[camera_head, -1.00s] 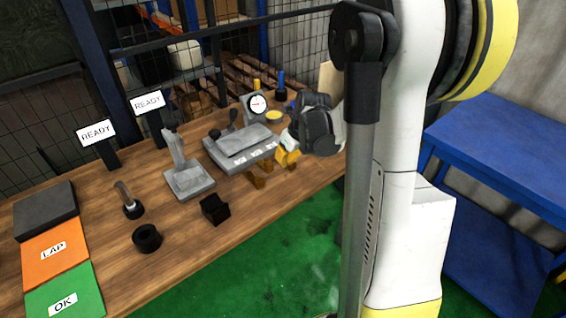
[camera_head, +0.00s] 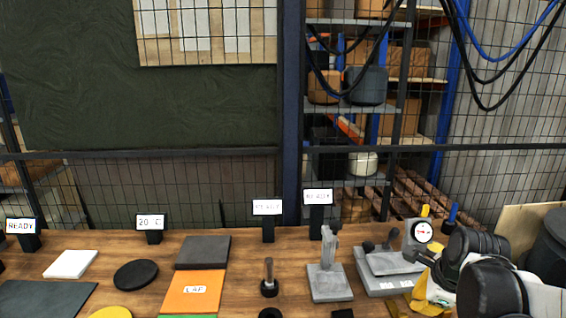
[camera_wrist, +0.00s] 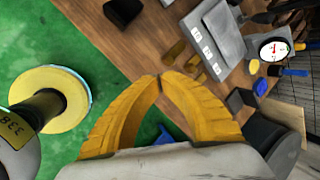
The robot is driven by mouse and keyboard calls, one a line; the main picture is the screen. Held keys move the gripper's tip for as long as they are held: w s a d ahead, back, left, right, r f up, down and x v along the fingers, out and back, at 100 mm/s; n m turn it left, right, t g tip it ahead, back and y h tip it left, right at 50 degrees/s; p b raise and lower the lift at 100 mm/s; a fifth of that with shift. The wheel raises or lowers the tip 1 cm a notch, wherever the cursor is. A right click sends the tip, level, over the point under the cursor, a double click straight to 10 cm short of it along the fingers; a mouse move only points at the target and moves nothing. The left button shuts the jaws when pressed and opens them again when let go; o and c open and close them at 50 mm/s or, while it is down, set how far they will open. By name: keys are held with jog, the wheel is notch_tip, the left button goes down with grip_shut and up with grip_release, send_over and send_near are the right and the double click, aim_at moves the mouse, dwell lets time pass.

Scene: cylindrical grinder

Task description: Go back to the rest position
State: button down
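My gripper (camera_head: 430,296) is at the right of the head view, by the front of the grey gauge fixture (camera_head: 388,266), partly cut by my dark arm joints. In the wrist view my gripper's yellow fingers (camera_wrist: 160,80) come together at their tips, with nothing seen between them.
On the bench stand a grey upright stand (camera_head: 329,282), a pin in a black base (camera_head: 268,278), an orange LAP plate (camera_head: 195,302), a dark block (camera_head: 203,252), a black disc (camera_head: 136,274) and a white pad (camera_head: 71,264). Small signs (camera_head: 267,207) and a mesh fence stand behind.

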jog(key=s+a+r+n+t, duration=0.1)
jog(key=s+a+r+n, duration=0.1)
jog(key=s+a+n, duration=0.4)
jog(key=s+a+r+n+t, duration=0.1)
jog(key=s+a+n, duration=0.5)
jog(key=n, duration=1.1)
jog(key=shift+s+a+r, duration=0.4)
jog(key=shift+s+r, duration=0.05)
jog(key=shift+r, duration=0.2)
